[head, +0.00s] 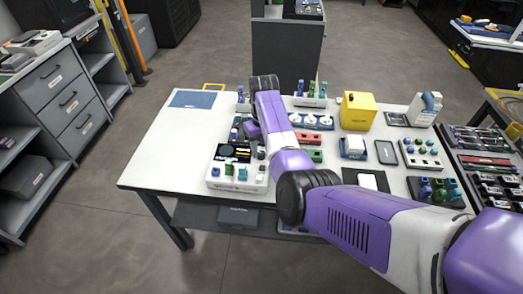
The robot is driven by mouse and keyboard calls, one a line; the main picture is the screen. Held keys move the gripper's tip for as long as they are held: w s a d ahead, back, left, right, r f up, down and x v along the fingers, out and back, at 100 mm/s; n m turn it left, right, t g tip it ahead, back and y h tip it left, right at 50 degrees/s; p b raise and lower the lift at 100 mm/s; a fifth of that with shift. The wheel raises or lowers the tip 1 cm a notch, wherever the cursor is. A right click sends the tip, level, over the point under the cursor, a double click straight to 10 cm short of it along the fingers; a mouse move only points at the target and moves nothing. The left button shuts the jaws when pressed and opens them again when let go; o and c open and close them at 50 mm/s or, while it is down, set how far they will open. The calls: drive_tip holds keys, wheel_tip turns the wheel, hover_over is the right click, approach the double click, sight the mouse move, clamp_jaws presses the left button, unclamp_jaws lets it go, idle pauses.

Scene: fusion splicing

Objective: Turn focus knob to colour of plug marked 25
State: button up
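A white device (222,184) with a dark screen (235,153) stands at the front left of the white table. Small dark knobs (262,154) sit at its right side, and green and white parts stand along its front. I cannot tell which knob is the focus knob or its setting. No number 25 is readable. My purple and white arm reaches over the table, its wrist just behind the device. My gripper's fingers cannot be made out.
A yellow box (357,111), a row of white round parts (309,120) and red and green blocks (311,137) stand right of my arm. A blue mat (193,99) lies at the back left. The table's left part is bare. Trays (485,165) stand at the right.

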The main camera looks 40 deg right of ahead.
drive_tip(key=shift+f, duration=0.6)
clamp_jaws()
drive_tip(key=shift+m, duration=0.3)
drive_tip(key=m+p, duration=0.1)
drive_tip(key=m, duration=0.4)
drive_tip(key=shift+r, duration=0.1)
drive_tip(key=m, duration=0.6)
drive_tip(key=shift+w+p, duration=0.1)
drive_tip(key=shift+p, duration=0.2)
